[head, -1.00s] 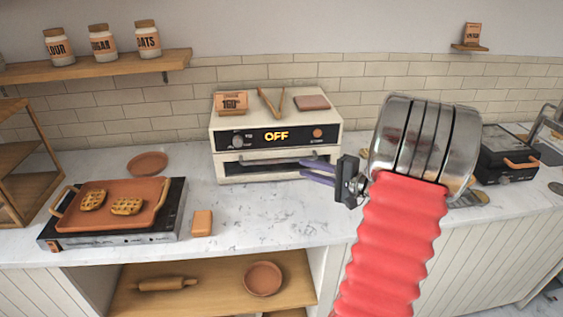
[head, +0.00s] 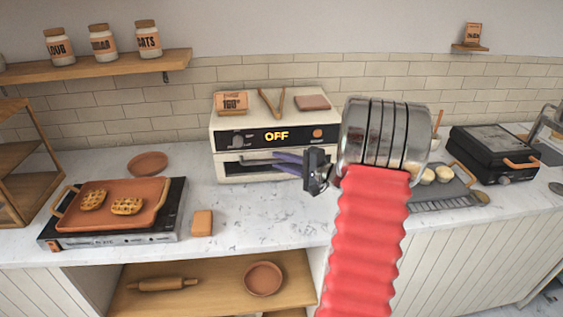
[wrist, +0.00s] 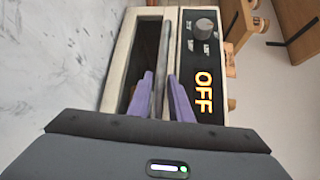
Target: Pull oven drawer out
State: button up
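The oven (head: 230,145) is a cream box at the back of the counter, with a black panel reading OFF. Its drawer (head: 230,169) lies below the panel, with a dark opening and a grey bar handle (wrist: 166,45) across the front; it looks shut. My gripper (head: 274,158) is in front of the oven's right half, pointing left along the handle. In the wrist view, its two purple fingers (wrist: 161,78) lie on either side of the handle bar, with gaps between. The fingers are open and do not appear to press on it. My arm hides the counter right of the oven.
A box, wooden tongs (head: 271,102) and a brown pad lie on the oven top. A dark tray (head: 455,189) with dough rounds and a black grill (head: 497,150) stand right. Counter before the oven is clear.

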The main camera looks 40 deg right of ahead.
grip_shut()
dwell(0.5)
